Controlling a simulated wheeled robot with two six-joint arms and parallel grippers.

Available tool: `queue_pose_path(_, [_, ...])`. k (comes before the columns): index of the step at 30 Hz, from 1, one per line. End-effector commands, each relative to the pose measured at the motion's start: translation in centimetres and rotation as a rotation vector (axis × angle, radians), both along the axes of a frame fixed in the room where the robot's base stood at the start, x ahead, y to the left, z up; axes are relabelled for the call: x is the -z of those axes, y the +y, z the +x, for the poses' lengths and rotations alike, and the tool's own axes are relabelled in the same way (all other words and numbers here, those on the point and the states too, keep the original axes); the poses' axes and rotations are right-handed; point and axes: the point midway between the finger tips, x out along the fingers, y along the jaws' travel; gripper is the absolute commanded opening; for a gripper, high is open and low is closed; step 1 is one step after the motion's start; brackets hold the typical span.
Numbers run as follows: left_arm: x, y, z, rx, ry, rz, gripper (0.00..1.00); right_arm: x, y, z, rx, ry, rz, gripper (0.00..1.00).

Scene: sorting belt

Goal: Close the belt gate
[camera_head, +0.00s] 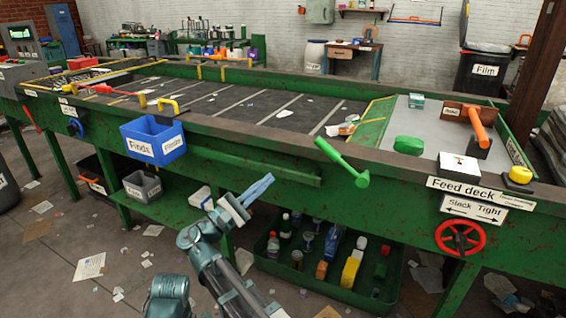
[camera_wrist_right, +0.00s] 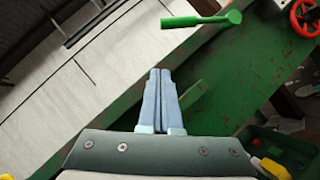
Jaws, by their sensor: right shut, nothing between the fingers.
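A green lever with a round knob (camera_head: 345,163) sticks out over the belt's front rail; it also shows in the right wrist view (camera_wrist_right: 200,20). A slanted green board with a yellow edge (camera_head: 374,122) lies between the dark belt (camera_head: 235,105) and the grey feed deck (camera_head: 430,125). I cannot tell which part is the belt gate. My right gripper (camera_head: 258,190) is shut and empty, in front of the green side rail and left of the lever, apart from it. In the right wrist view its blue fingers (camera_wrist_right: 158,90) are together below the lever. My left gripper is not in view.
A blue Finds bin (camera_head: 153,140) hangs on the belt's front at left. A red handwheel (camera_head: 460,237) sits under the feed deck at right. A green tray (camera_head: 335,280) of bottles stands below. Litter lies on the floor.

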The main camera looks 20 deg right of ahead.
Motion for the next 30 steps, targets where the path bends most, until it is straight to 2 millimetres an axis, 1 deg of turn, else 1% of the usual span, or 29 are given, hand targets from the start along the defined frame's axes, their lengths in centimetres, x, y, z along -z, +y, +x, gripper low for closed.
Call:
queue_pose_path(10, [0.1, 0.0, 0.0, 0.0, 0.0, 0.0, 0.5, -0.2, 0.1, 0.0, 0.001, 0.001, -0.012, 0.0])
queue_pose_path(14, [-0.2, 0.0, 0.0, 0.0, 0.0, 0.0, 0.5, -0.5, -0.4, 0.1, 0.003, 0.0, -0.011, 0.0])
queue_pose_path(17, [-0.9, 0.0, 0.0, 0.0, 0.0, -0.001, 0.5, -1.1, -1.5, 0.4, 0.003, 0.0, -0.011, 0.0])
queue_pose_path(30, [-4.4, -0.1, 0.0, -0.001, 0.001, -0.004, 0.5, -4.6, -9.2, 2.5, 0.004, 0.0, -0.011, 0.0])
